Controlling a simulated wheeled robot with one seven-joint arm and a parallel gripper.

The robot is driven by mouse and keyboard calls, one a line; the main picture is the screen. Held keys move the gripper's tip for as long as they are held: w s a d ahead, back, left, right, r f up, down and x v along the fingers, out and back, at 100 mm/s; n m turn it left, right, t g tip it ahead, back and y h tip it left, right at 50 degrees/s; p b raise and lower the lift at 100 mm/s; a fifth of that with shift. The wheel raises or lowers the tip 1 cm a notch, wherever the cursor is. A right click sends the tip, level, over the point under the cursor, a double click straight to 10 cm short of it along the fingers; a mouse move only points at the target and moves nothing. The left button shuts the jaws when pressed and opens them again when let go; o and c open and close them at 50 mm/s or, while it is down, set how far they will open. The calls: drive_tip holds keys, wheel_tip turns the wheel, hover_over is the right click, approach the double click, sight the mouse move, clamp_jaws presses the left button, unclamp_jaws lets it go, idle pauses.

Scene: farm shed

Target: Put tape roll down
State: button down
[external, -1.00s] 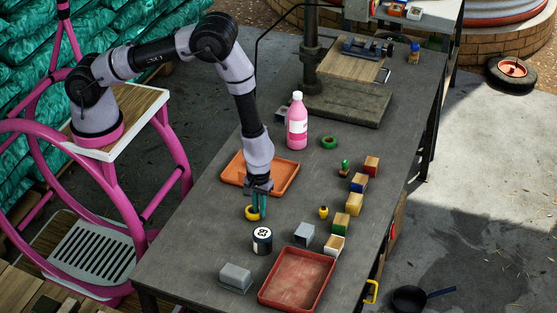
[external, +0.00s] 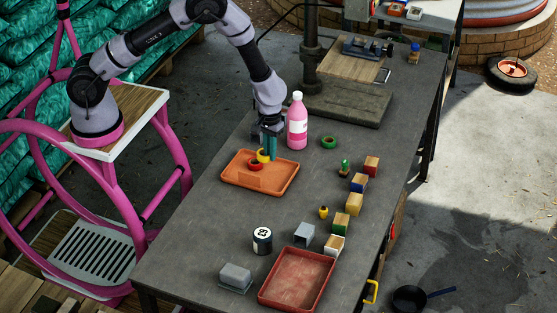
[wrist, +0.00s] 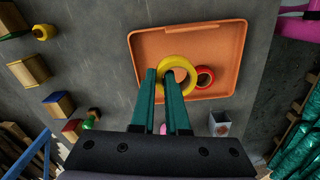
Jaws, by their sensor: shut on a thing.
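My gripper (external: 270,153) is over the far part of the orange tray (external: 277,188). It is shut on the rim of a yellow tape roll (external: 262,157). In the wrist view the yellow roll (wrist: 186,64) is at the tips of the teal fingers (wrist: 159,74), above the tray floor (wrist: 228,46). A red tape roll (external: 255,166) is in the tray, close beside the yellow one; it also shows in the wrist view (wrist: 210,77). I cannot tell whether the yellow roll touches the tray. A green tape roll (external: 329,142) lies on the table.
A pink bottle (external: 297,127) stands just right of my gripper. A black-and-white can (external: 262,240), grey blocks (external: 304,234), a red tray (external: 296,281) and several coloured blocks (external: 354,203) are on the table (external: 200,250). The nearer part of the orange tray is clear.

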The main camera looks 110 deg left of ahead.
hover_over(270, 183)
wheel_tip(270, 183, down, 6)
drive_tip(key=shift+r, duration=0.25)
drive_tip(key=shift+w+f, duration=0.1)
drive_tip(key=shift+f, duration=2.1)
drive_tip(key=shift+f, duration=0.1)
drive_tip(key=c, duration=0.9)
unclamp_jaws()
wheel_tip(270, 183, up, 12)
drive_tip(key=shift+r, duration=0.15)
